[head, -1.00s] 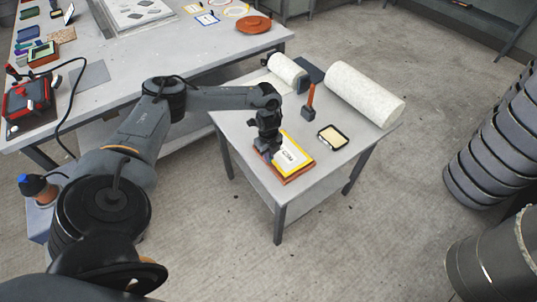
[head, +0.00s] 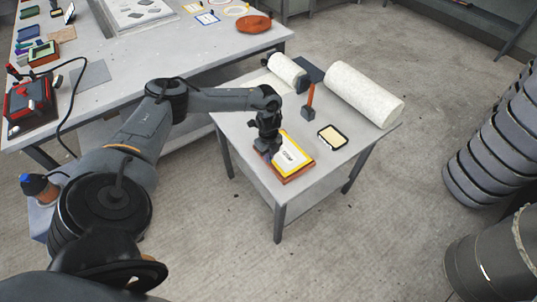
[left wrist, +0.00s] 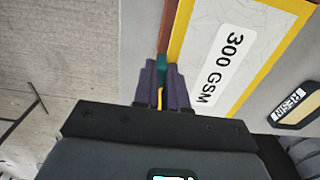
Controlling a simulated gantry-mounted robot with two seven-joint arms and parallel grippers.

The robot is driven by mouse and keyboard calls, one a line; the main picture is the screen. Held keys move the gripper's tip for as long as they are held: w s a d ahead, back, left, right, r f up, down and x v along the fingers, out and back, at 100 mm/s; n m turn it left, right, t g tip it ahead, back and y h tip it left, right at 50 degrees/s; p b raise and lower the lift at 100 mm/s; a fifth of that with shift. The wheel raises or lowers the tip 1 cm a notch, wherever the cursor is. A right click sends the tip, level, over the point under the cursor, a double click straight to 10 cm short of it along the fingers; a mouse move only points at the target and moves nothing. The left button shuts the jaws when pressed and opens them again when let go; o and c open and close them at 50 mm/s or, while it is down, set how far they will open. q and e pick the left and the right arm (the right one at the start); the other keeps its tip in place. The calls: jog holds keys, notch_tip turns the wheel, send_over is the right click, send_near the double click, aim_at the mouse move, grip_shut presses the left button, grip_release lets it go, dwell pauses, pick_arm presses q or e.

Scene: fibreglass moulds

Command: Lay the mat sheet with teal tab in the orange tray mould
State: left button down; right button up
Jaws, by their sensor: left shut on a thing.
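The mat sheet (head: 297,148) is white with a yellow border and a "300 GSM" label. It lies over the orange-brown rectangular tray mould (head: 299,178) on the small grey table. The left wrist view shows the mat sheet (left wrist: 262,22) with a strip of the tray mould (left wrist: 167,28) along its edge. I cannot tell whether the sheet rests on the tray floor. My left gripper (head: 269,156) is shut on the teal tab (left wrist: 162,62) at the sheet's edge; its fingers (left wrist: 161,72) cover part of the tab. My right gripper is out of view.
A round orange dish (head: 253,24) is on the long table. Stacked dark drums (head: 490,150) stand at the right.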

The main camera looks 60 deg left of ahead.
pick_arm(q)
jog(key=shift+f, duration=0.45)
jog(key=shift+f+b, duration=0.25)
jog(key=shift+b, duration=0.05)
jog(key=shift+p, duration=0.3)
dwell(0.6)
jog(key=c, duration=1.1)
grip_release()
notch_tip(320, 180, up, 11)
jog(key=p, duration=0.1)
jog(key=shift+f, duration=0.15)
